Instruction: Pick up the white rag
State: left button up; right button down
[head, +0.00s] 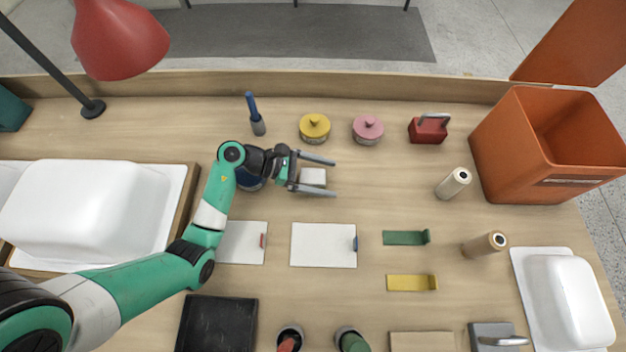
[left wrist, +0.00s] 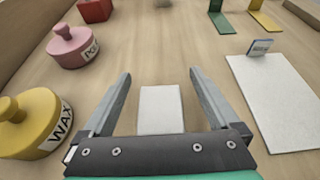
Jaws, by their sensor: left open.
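The white rag (head: 312,177) is a small white square lying on the wooden table in the upper middle of the head view. In the left wrist view the rag (left wrist: 161,108) lies between the two fingers, its near edge hidden by the gripper body. My left gripper (head: 326,176) is open, with one finger on each side of the rag and a gap to both. It also shows in the left wrist view (left wrist: 158,80). Nothing is held. My right gripper does not show.
A yellow wax tin (head: 314,128) and a pink tin (head: 367,130) stand just behind the left gripper. A white sheet (head: 323,245) lies in front of it. A red block with a handle (head: 428,129) and an orange bin (head: 545,150) stand to the right.

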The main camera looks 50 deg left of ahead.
aim_at(325, 178)
pick_arm(q)
jog(key=shift+w, duration=0.15)
jog(key=c, duration=1.4)
jog(key=shift+c, duration=0.2)
jog(key=r+p, duration=0.2)
jog(key=r, duration=0.2)
jog(key=shift+s+d+r+p, duration=0.15)
jog(key=shift+s+r+p, duration=0.15)
jog(key=shift+s+p, duration=0.1)
jog(key=s+d+r+p, duration=0.3)
jog(key=s+r+p, duration=0.2)
jog(key=s, duration=0.8)
notch_tip(325, 178, up, 3)
jog(key=shift+r+p, duration=0.15)
jog(key=shift+p, duration=0.15)
